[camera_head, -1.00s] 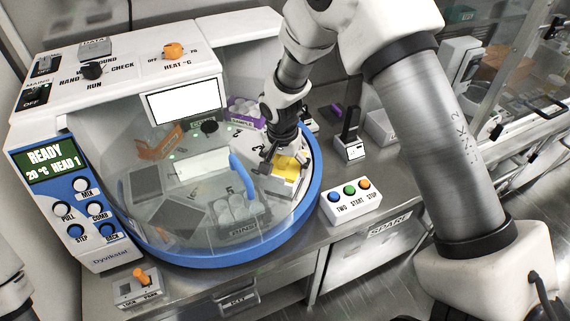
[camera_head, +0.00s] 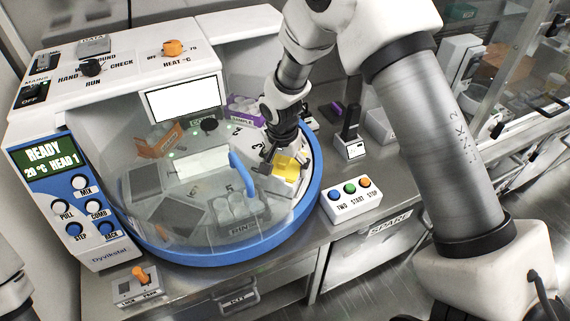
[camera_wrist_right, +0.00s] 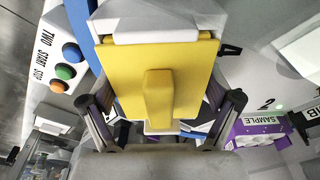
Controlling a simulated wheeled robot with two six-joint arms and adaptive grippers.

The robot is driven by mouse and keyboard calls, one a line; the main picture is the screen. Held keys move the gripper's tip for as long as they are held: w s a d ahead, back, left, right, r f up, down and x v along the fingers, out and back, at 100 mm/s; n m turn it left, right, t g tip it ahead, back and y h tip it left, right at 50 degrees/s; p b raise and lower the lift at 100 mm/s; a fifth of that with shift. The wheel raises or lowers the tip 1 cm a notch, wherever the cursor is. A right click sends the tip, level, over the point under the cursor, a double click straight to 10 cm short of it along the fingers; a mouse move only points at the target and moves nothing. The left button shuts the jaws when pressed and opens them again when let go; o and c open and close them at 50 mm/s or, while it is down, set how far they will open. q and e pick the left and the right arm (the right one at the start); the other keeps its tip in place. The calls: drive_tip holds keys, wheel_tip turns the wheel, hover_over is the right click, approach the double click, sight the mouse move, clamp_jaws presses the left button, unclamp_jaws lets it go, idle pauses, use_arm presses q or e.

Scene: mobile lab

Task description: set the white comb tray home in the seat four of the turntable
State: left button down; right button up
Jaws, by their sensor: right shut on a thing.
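My right gripper (camera_head: 279,164) is shut on the white comb tray, whose yellow top (camera_head: 288,168) shows beside the fingers. In the right wrist view the yellow top (camera_wrist_right: 160,82) has a raised grip in its middle, with the fingers (camera_wrist_right: 162,118) on either side; white parts show beyond its far edge. The tray is over the right side of the turntable (camera_head: 215,190), inside the blue rim. Number marks 3 and 5 can be made out there. Seat four is hidden by the tray and gripper, and I cannot tell whether the tray touches it. My left gripper is out of view.
A clear cover (camera_head: 120,170) spans the left and middle of the turntable. A purple sample rack (camera_head: 243,108), an orange rack (camera_head: 160,140) and a rinse rack (camera_head: 236,212) stand there. A button box (camera_head: 351,200) sits just right of the blue rim (camera_head: 312,205).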

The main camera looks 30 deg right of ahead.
drive_tip(key=shift+f, duration=0.4)
drive_tip(key=shift+r, duration=0.1)
drive_tip(key=shift+r, duration=0.5)
drive_tip(key=shift+f, duration=0.55)
idle(1.0)
drive_tip(key=o, duration=1)
drive_tip(key=r, duration=0.8)
drive_tip(key=s+a+r, duration=0.1)
drive_tip(key=r, duration=0.3)
